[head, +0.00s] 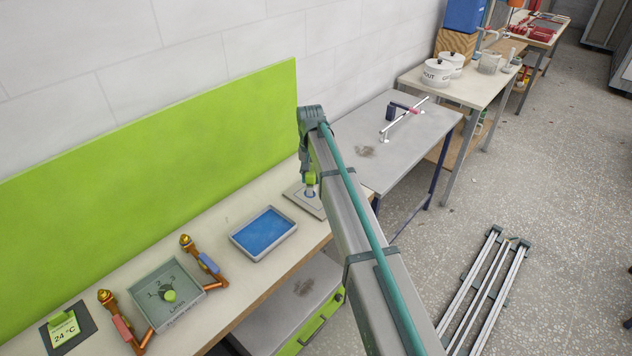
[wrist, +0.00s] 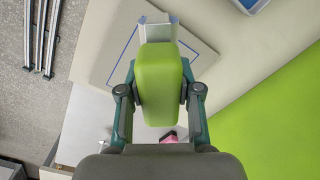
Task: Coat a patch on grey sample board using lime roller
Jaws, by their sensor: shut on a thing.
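My gripper (wrist: 160,100) is shut on the lime handle of the roller (wrist: 160,85). In the head view the lime roller (head: 311,179) points down below the end of my arm. The grey sample board (head: 295,190) lies on the bench under it; the wrist view shows the board (wrist: 115,50) with a blue outline on its face. The roller's pale head is over the board, with blue at its sides. I cannot tell whether it touches the board. My arm hides part of the board. A tray (head: 237,240) holds blue paint (head: 264,231) left of the board.
A dial box (head: 168,297) stands between two copper pipe pieces (head: 205,262) (head: 120,325) on the bench, with a temperature card (head: 63,328) at the far left. A lime panel (head: 150,150) backs the bench. A grey table (head: 410,155) stands beyond. Metal rails (head: 480,290) lie on the floor.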

